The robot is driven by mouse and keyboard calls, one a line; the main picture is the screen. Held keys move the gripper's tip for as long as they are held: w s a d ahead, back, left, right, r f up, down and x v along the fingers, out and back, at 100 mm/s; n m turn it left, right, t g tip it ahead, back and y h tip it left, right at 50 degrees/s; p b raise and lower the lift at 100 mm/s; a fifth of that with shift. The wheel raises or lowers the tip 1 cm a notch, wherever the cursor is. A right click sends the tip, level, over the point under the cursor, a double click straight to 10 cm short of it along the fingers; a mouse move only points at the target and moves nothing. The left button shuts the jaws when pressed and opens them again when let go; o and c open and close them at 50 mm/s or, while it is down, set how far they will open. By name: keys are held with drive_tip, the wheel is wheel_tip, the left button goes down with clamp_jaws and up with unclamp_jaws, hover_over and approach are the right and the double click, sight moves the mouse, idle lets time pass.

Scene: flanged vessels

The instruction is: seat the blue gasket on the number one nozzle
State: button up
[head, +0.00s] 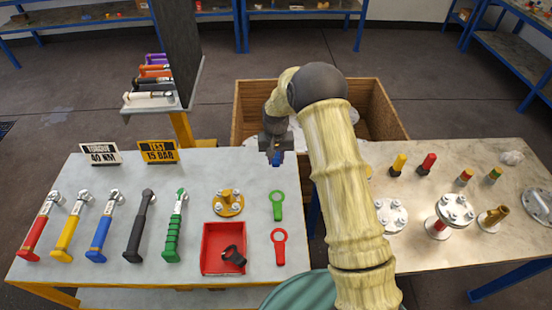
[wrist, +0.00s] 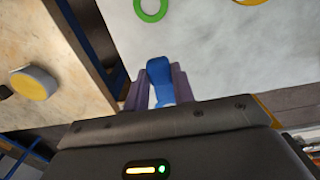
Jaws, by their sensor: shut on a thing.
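My gripper (head: 275,148) is above the far right corner of the white table, shut on the blue gasket (head: 276,159). In the wrist view the blue gasket (wrist: 159,72) shows as a blue tab between the two fingers; most of its ring is hidden. Several flanged parts are in view: a yellow flange (head: 228,204) on the white table, and on the right table a grey flange (head: 393,217) partly behind my arm, a bolted flange with a red band (head: 455,209) and a brass nozzle (head: 493,217). I cannot read a number on any nozzle.
A green gasket (head: 277,202) and a red gasket (head: 279,243) lie on the white table (head: 130,180). A red tray (head: 212,262) holds a black gasket (head: 234,256). Several torque wrenches (head: 102,235) lie at left. A wooden crate (head: 240,118) stands behind; a gap separates the tables.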

drive_tip(key=s+d+f, duration=0.3)
drive_tip(key=s+d, duration=0.8)
drive_tip(key=d, duration=0.1)
drive_tip(key=shift+s+d, duration=0.2)
drive_tip(key=shift+s, duration=0.1)
